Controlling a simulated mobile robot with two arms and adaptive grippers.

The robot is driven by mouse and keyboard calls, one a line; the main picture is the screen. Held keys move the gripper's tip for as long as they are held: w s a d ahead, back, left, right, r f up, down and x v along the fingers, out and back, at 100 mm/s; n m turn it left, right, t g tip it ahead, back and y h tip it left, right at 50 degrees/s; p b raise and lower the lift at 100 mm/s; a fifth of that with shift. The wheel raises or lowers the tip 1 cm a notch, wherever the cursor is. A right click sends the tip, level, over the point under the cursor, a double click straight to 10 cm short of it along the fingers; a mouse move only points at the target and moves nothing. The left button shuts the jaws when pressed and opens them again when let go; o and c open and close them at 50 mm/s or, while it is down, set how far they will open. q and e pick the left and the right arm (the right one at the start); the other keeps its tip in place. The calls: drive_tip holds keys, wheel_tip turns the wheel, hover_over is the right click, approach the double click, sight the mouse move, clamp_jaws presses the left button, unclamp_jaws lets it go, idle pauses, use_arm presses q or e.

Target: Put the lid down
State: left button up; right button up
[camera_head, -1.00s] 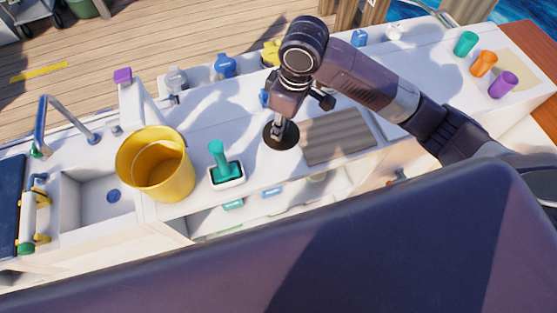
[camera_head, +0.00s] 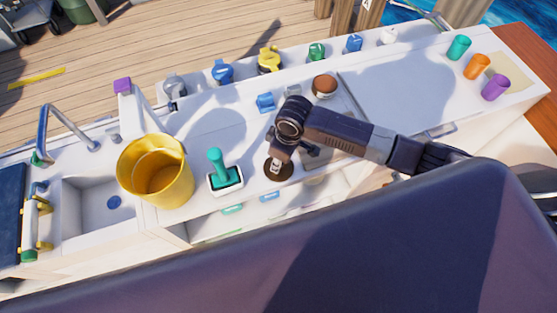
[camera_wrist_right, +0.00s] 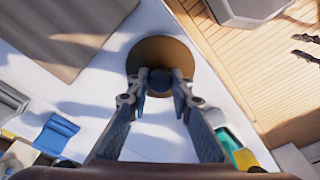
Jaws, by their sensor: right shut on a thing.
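The lid is a round, dark brown disc (camera_head: 284,174) near the front edge of the white counter in the head view. In the right wrist view the lid (camera_wrist_right: 150,48) lies in front of the fingers, with a dark knob at its middle. My right gripper (camera_head: 278,162) is above the lid, and in the right wrist view its two fingers (camera_wrist_right: 160,82) are shut on the knob. I cannot tell whether the lid touches the counter. My left gripper is not in view.
A teal-handled brush in a white holder (camera_head: 225,182) and a yellow bucket (camera_head: 156,172) stand to the left of the lid. A brown-topped round item (camera_head: 324,84) and a blue item (camera_head: 265,102) are behind. Colored cups, including an orange one (camera_head: 477,67), stand far right.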

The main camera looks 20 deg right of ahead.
sight(284, 169)
drive_tip(key=o, duration=0.9)
drive_tip(key=shift+f, duration=0.1)
drive_tip(key=shift+o, duration=0.2)
wheel_tip(284, 169, up, 12)
drive_tip(key=s+d+b, duration=0.1)
drive_tip(key=shift+d, duration=0.15)
drive_tip(key=shift+s, duration=0.1)
